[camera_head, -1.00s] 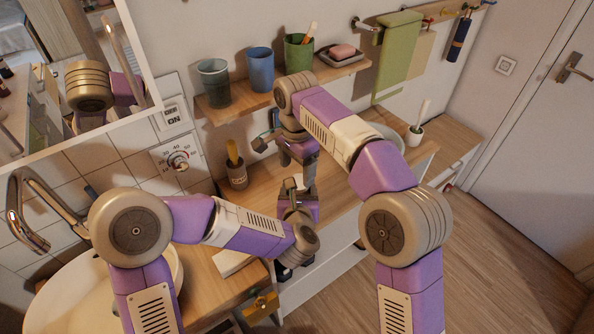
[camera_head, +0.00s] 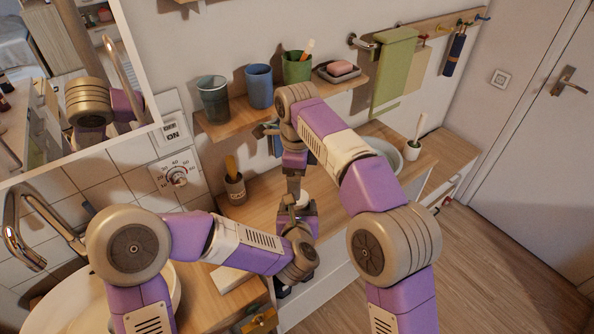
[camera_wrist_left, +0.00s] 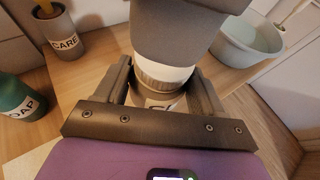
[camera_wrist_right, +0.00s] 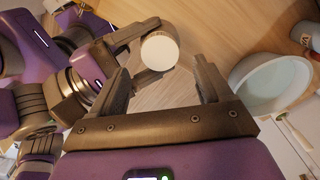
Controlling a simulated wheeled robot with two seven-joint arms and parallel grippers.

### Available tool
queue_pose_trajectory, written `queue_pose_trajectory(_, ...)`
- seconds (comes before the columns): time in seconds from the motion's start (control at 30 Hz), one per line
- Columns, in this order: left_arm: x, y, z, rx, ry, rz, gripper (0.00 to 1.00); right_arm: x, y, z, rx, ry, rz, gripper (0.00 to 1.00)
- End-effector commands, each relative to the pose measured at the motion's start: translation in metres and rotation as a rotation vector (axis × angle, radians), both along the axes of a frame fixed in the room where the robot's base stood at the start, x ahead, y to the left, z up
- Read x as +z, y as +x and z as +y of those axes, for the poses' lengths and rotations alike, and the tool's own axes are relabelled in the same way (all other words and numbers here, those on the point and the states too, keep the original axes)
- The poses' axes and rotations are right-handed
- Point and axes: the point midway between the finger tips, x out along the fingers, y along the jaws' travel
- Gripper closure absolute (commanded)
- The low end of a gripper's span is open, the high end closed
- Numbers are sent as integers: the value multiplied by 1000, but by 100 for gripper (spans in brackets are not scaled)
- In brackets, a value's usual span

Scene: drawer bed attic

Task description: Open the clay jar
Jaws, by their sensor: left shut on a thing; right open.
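The clay jar shows in the left wrist view (camera_wrist_left: 158,98), with a label partly hidden and a pale ribbed lid (camera_wrist_left: 163,74) on top. My left gripper (camera_head: 297,207) is shut around the jar's body. In the right wrist view the round white lid (camera_wrist_right: 159,52) is seen from above, between the left gripper's fingers. My right gripper (camera_wrist_right: 160,85) is open and empty, its fingers pointing toward the lid from above. In the left wrist view its dark body covers the area just over the lid; I cannot tell whether it touches.
The wooden counter (camera_head: 262,205) holds a cup labelled CARE (camera_wrist_left: 64,32), a green SOAP bottle (camera_wrist_left: 20,98) and a pale basin (camera_wrist_left: 247,42). A shelf (camera_head: 235,119) with cups hangs behind the right arm. A sink (camera_head: 75,295) is at lower left.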

Motion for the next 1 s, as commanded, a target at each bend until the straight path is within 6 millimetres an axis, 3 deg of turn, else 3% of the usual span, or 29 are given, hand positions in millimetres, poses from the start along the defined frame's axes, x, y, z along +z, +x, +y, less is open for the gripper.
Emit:
queue_pose_trajectory(0.33,1,0,0,0,0,-1,100,-48,0,0,2,0,2,22)
queue_pose_trajectory(0.73,1,0,0,0,0,-1,100,-57,0,0,2,0,0,22)
queue_pose_trajectory(1.0,1,0,0,0,0,-1,100,-56,0,0,3,0,0,61)
